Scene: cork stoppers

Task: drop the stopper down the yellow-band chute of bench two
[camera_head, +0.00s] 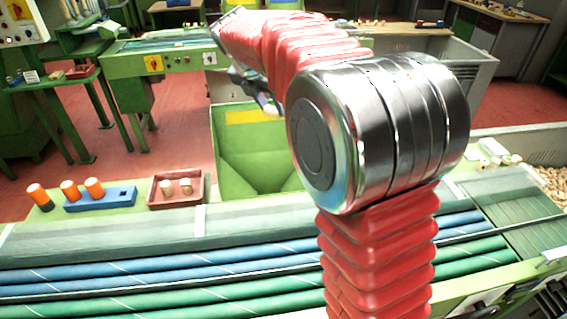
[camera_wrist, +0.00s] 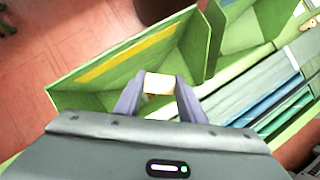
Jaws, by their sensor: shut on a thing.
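The green chute (camera_head: 226,158) with a yellow band (camera_head: 245,118) on its far wall opens behind the bench with the blue and green rollers. In the wrist view the chute (camera_wrist: 72,101) shows its yellow band (camera_wrist: 125,55) along the far wall. My gripper (camera_wrist: 158,86) is shut on a pale cork stopper (camera_wrist: 158,82), held between its two purple fingertips. In that view the stopper appears over the chute's opening; its height above it is hard to tell. In the head view my gripper (camera_head: 266,105) is partly hidden by my arm.
A red-brown tray (camera_head: 173,203) with two stoppers and a blue holder (camera_head: 100,200) with orange-topped pieces stand left of the chute. A box of corks (camera_head: 548,185) is at right. In the wrist view another green compartment (camera_wrist: 245,30) adjoins the chute.

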